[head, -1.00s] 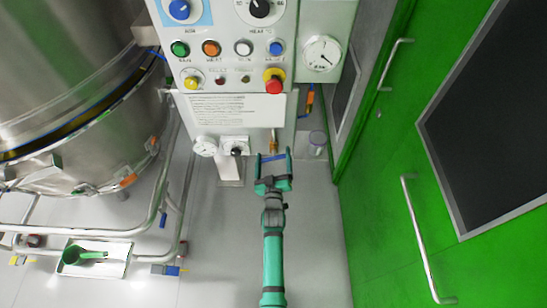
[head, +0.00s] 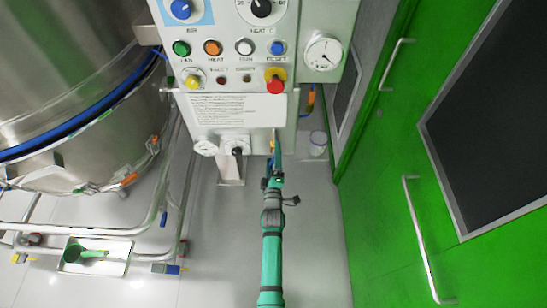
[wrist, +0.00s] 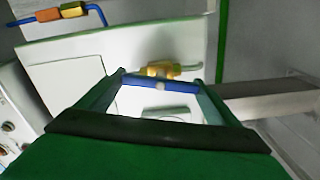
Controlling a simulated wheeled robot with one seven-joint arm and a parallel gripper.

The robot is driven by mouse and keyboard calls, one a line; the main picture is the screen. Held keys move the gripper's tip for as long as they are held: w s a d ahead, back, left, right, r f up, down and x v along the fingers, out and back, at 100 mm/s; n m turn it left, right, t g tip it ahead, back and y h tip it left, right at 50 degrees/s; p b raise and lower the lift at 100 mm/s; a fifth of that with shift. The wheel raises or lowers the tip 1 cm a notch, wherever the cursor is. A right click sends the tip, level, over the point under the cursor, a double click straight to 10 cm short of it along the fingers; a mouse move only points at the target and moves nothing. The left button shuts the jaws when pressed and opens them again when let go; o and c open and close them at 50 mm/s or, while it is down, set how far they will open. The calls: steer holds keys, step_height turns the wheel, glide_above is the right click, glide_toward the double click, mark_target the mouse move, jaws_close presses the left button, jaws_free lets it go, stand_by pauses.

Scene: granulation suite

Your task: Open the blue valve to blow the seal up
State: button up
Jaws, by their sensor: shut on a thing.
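The blue valve handle (wrist: 160,84) lies crosswise between the fingers of my gripper (wrist: 158,78) in the wrist view, just in front of its yellow valve body (wrist: 160,69). My gripper is shut on this handle, with a fingertip at each end of it. In the head view my gripper (head: 277,140) is seen edge-on below the control panel and hides most of the valve. A blue seal band (head: 62,130) fills the gap around the steel vessel (head: 60,70) on the left.
The control panel (head: 240,111) with buttons and a red stop knob (head: 275,86) stands right above my gripper. Green doors (head: 390,180) with long handles line the right. A tray (head: 112,268) with a green scoop (head: 78,254) is at lower left. Floor around my arm is clear.

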steer(key=shift+a+n, duration=0.1)
steer(key=shift+n, duration=1.2)
steer(key=shift+f+n, duration=0.1)
steer(key=shift+n, duration=0.2)
steer(key=o, duration=0.9)
steer(key=shift+s, duration=0.15)
steer(key=s, duration=1)
steer(key=shift+s, duration=0.3)
